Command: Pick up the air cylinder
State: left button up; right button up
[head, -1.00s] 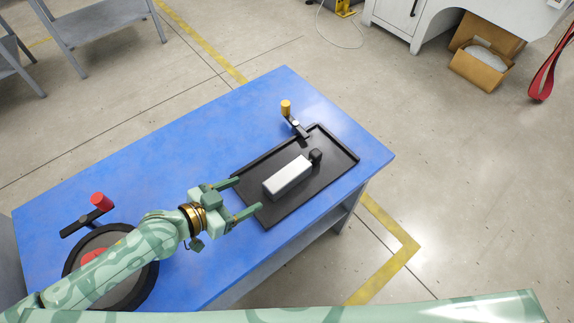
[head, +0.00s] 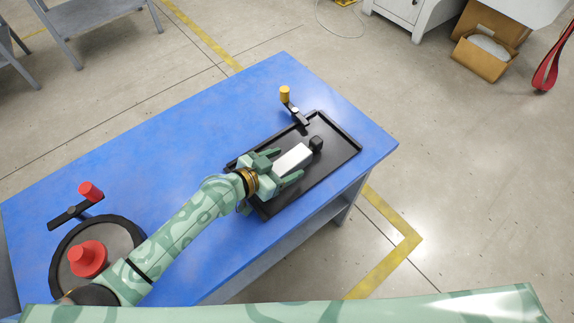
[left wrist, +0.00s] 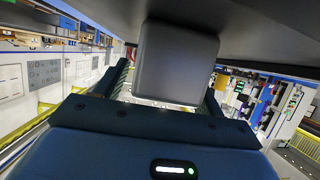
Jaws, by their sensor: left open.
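The air cylinder (head: 297,155), a white block with a dark knob at its far end, lies in the black fixture tray (head: 335,168). My left gripper (head: 288,164) is open over the near part of the tray, with one finger on each side of the cylinder's near end. In the left wrist view, the grey end of the cylinder (left wrist: 175,62) stands between the spread fingers. Whether a finger touches it, I cannot tell. My right gripper is not in view.
The tray lies near the right end of the blue table (head: 180,165). A yellow-tipped handle (head: 285,95) stands at the tray's far edge. A red-tipped handle (head: 90,191) and a round dark fixture with a red knob (head: 88,258) are at the left.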

pick_arm(q)
jog(key=c, duration=1.4)
jog(key=shift+r, duration=0.15)
grip_shut()
